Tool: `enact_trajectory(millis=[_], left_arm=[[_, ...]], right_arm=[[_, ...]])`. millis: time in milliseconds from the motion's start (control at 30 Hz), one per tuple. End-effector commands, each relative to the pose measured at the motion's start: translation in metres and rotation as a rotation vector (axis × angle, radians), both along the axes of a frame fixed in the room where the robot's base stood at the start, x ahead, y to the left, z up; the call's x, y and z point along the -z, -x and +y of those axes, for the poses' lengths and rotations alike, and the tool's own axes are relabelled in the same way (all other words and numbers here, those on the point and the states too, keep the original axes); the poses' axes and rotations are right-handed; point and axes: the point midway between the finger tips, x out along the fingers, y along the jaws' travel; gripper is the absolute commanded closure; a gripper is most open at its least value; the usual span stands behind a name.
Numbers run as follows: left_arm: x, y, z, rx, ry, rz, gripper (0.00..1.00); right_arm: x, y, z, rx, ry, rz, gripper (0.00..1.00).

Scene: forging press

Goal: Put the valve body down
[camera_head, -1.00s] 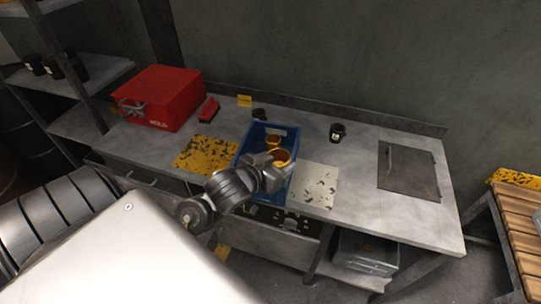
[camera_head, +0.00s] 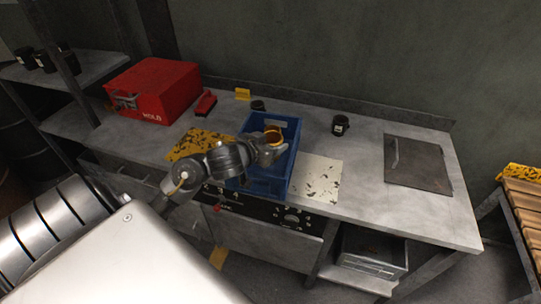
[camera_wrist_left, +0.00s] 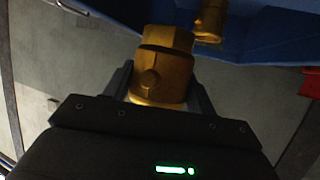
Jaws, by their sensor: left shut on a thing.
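My left gripper (camera_head: 270,148) is over the blue crate (camera_head: 293,165) on the bench. In the left wrist view, the gripper's two fingers (camera_wrist_left: 160,88) are shut on a brass valve body (camera_wrist_left: 164,68), one at each side of it. A second brass piece (camera_wrist_left: 210,18) shows inside the crate beyond the held one. In the head view, brass (camera_head: 273,136) shows just past the fingertips; the two pieces overlap there and cannot be clearly told apart. The height of the held valve body above the crate floor cannot be told. My right gripper is not in view.
A yellow worn mat (camera_head: 196,143) lies left of the crate, a pale speckled mat (camera_head: 318,177) right of it. A red box (camera_head: 155,90), dark cups (camera_head: 340,124) and a dark plate (camera_head: 416,165) are on the bench. Bare bench lies between pale mat and plate.

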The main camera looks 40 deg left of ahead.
Motion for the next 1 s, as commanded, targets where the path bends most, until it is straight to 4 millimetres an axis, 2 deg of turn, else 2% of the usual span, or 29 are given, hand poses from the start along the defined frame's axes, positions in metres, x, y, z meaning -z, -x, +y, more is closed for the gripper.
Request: enact_trajectory(millis=[200,300,400,500,1000], left_arm=[[0.003,-0.003,0.003,0.000,0.001,-0.004,0.79],[0.016,-0.008,0.009,-0.004,0.004,-0.002,0.79],[0.033,-0.007,0.007,-0.001,0.006,-0.002,0.79],[0.041,-0.007,0.008,-0.001,0.003,-0.002,0.79],[0.047,-0.007,0.008,0.000,0.001,-0.004,0.79]], right_arm=[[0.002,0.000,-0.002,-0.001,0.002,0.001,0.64],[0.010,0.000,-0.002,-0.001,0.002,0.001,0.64],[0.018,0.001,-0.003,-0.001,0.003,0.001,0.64],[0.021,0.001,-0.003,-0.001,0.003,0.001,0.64],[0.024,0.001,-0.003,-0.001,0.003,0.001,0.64]])
